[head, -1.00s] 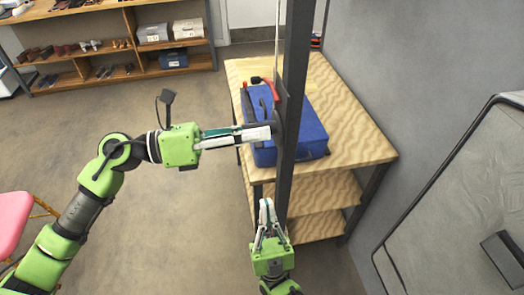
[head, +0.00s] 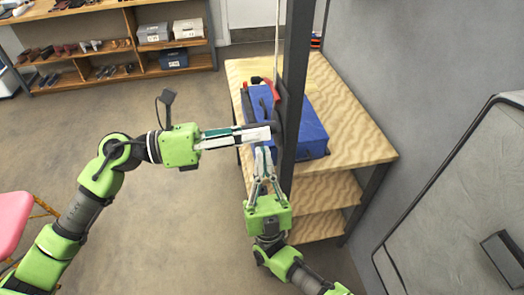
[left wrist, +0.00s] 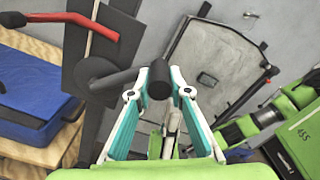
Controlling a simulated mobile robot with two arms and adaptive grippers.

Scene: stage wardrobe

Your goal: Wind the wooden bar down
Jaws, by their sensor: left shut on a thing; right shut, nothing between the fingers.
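A dark post (head: 297,75) stands in front of a wooden shelf table, with a dark winch plate (head: 282,108) on its side. A red lever (head: 269,85) sticks out there; it also shows in the left wrist view (left wrist: 65,18). My left gripper (head: 268,133) is shut on the black crank grip (left wrist: 158,80), seen between its fingers in the left wrist view. My right gripper (head: 263,151) is shut and empty, pointing up just below the left fingertips. A pale rope (head: 277,45) runs up beside the post. I see no wooden bar.
A blue case (head: 312,130) lies on the wooden table (head: 350,140) behind the post. A grey wall and a framed grey panel (head: 450,200) stand at right. A shoe shelf (head: 110,50) is at the back left.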

